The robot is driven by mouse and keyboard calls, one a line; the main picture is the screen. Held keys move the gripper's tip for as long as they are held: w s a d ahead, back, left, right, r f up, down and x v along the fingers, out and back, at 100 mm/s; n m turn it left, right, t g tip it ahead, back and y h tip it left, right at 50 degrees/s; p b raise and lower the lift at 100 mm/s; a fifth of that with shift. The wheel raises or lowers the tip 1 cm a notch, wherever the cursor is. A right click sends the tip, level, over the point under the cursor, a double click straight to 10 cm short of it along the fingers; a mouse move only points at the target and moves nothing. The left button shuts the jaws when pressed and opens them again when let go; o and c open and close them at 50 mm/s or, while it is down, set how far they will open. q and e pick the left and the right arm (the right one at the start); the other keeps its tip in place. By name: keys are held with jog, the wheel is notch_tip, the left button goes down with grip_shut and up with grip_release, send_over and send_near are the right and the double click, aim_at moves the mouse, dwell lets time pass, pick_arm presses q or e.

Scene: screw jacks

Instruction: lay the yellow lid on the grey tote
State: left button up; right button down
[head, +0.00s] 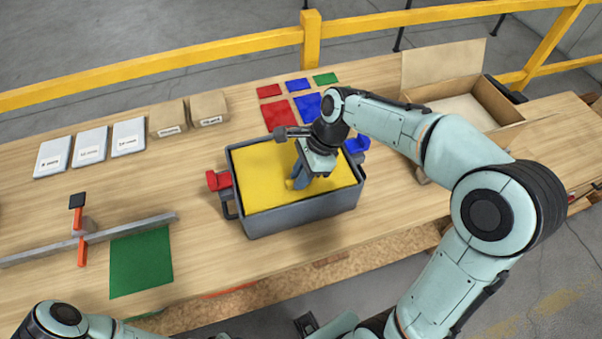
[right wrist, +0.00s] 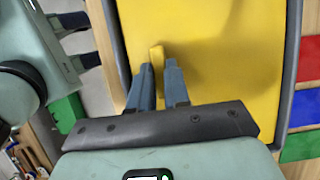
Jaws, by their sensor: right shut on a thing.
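The grey tote (head: 300,213) stands on the wooden table in the middle of the head view. The yellow lid (head: 260,170) lies level within its grey rim; whether it rests fully on the tote I cannot tell. My right gripper (head: 298,181) is over the lid and shut on its small yellow handle (right wrist: 157,58), near the lid's front edge. The gripper and forearm hide part of the lid and the tote's back right corner. My left gripper (right wrist: 86,42) shows at the left of the right wrist view, with its dark fingers apart and empty.
A red part (head: 218,180) and a blue part (head: 357,145) flank the tote. An open cardboard box (head: 465,105) is at the right. Small brown boxes (head: 168,118), white packets (head: 90,146) and a green mat (head: 141,263) lie left. A yellow rail (head: 150,65) runs behind.

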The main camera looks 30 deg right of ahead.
jog(key=c, duration=1.1)
grip_release()
jog(key=shift+r, duration=0.1)
pick_arm(q)
jog(key=w+r+p, duration=0.1)
jog(key=r+p, duration=0.1)
jog(key=shift+w+r, duration=0.3)
jog(key=shift+w, duration=0.05)
pick_arm(e)
jog(key=v, duration=1.2)
